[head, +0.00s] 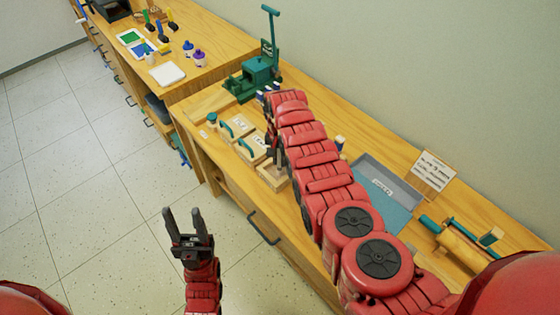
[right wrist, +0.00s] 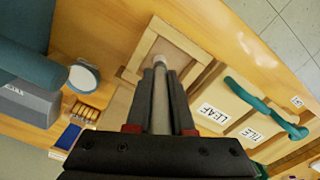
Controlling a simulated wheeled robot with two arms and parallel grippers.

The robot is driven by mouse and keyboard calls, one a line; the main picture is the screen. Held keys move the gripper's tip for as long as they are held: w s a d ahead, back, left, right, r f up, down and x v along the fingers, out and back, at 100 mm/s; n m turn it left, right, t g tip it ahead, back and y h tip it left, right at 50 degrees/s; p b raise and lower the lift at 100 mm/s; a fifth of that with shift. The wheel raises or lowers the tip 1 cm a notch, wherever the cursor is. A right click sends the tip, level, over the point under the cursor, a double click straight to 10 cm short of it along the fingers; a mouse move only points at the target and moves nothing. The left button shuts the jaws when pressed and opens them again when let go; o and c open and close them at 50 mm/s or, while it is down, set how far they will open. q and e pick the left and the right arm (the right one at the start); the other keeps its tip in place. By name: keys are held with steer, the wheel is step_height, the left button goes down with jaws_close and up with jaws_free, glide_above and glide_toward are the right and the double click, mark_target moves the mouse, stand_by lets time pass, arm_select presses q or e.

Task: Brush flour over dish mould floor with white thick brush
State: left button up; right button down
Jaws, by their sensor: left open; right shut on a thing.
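The dish mould, a shallow wooden frame with a brown recessed floor, shows in the right wrist view (right wrist: 141,47) and on the bench in the head view (head: 270,181). My right gripper (right wrist: 162,74) is shut on a pale grey rod-like thing (right wrist: 160,112), which I take for the brush handle. Its whitish end points at the mould's recess; whether it touches the floor, I cannot tell. No flour is clearly visible on the floor. A round pot (right wrist: 83,78) with a pale top stands beside the mould. My left gripper (head: 186,222) is open and empty, away from the bench.
Lidded wooden moulds labelled LEAF (right wrist: 212,113) and TILE (right wrist: 250,133) have teal handles and lie beside the dish mould. A grey tray (head: 360,170), a sign (head: 433,172) and a teal press (head: 258,72) also stand on the bench. Floor is clear left of the bench.

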steer(key=shift+w+a+f+b, duration=0.1)
steer(key=shift+w+a+b, duration=0.1)
steer(key=shift+b, duration=0.55)
steer(key=shift+w+a+b, duration=0.3)
steer(key=shift+w+b, duration=0.1)
steer(key=shift+b, duration=1.35)
steer(key=shift+w+b, duration=0.15)
steer(key=shift+b, duration=0.4)
steer(key=shift+w+a+b, duration=0.2)
steer(key=shift+b, duration=1.6)
steer(key=shift+w+a+b, duration=0.1)
steer(key=shift+b, duration=0.4)
steer(key=shift+r, duration=0.2)
